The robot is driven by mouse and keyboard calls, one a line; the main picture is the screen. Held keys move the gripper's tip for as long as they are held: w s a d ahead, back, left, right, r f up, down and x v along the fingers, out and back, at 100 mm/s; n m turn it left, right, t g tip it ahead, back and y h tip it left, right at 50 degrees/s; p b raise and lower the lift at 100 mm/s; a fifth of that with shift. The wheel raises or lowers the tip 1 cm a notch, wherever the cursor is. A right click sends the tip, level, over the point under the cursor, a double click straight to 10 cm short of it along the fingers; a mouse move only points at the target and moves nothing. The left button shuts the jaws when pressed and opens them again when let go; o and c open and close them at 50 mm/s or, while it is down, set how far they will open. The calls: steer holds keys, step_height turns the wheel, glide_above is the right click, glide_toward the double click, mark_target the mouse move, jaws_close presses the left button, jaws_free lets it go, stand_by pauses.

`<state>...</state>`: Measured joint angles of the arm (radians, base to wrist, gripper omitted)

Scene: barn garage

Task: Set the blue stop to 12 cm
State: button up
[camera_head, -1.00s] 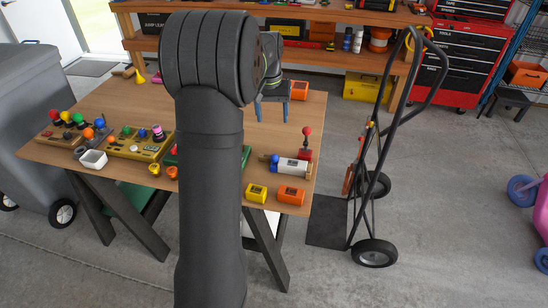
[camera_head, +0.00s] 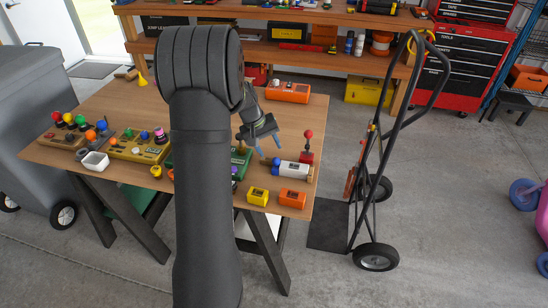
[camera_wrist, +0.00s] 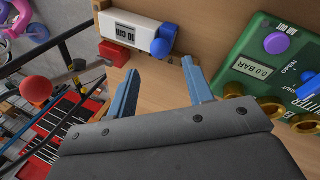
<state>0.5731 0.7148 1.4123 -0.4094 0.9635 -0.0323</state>
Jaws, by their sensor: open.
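The white gauge unit (camera_head: 292,169) lies near the right front edge of the table, with the blue stop (camera_head: 276,162) at its left end. In the wrist view the white unit (camera_wrist: 124,32) shows a small dark display, upside down and too small to read surely. The blue stop (camera_wrist: 160,47) has a rounded knob facing me. My gripper (camera_head: 270,148) is open just behind the stop, its two blue fingers apart. In the wrist view the gripper (camera_wrist: 160,66) has the stop ahead of and roughly between its fingertips, with nothing held.
A green panel (camera_wrist: 270,70) reading 0.0 BAR, with brass fittings, sits right of the fingers in the wrist view. A red-ball lever (camera_head: 308,135) stands behind the white unit. Yellow (camera_head: 258,196) and orange (camera_head: 292,198) boxes lie in front. An orange device (camera_head: 288,92) sits behind.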

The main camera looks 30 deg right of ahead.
mark_target(275, 159)
steer(key=x, duration=0.6)
